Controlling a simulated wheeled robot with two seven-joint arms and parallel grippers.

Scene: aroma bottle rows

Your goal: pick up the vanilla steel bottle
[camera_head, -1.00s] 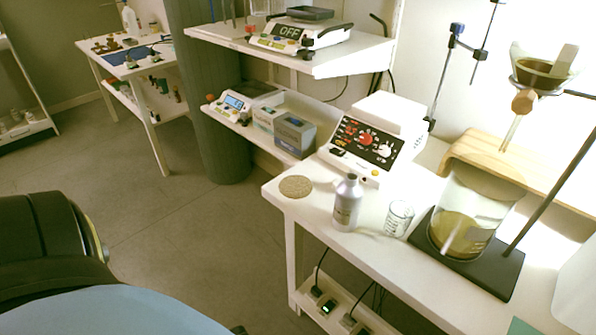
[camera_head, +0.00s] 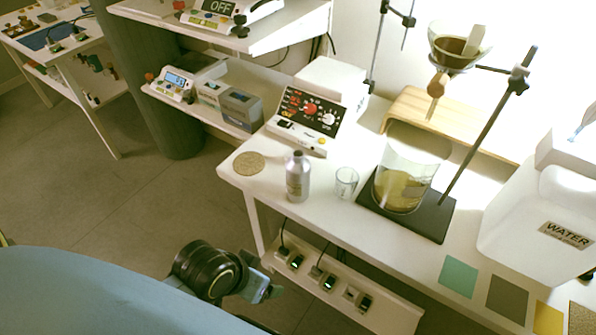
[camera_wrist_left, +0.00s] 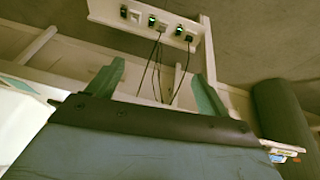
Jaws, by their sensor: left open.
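A grey steel bottle (camera_head: 297,178) with a narrow neck stands upright near the front edge of the white table (camera_head: 330,212) in the head view. It has a pale label, too small to read. My left gripper (camera_head: 270,291) is low in front of the table, below the bottle and a little to its left in the picture. In the left wrist view the gripper (camera_wrist_left: 157,86) has its two green fingers apart with nothing between them. The bottle does not show in that view. My right gripper is not in view.
A cork mat (camera_head: 249,162) lies left of the bottle, and a small glass beaker (camera_head: 346,183) stands close on its right. A control unit (camera_head: 307,118) is behind. A large beaker (camera_head: 403,185) stands further right. A socket shelf (camera_head: 340,290) runs below the tabletop.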

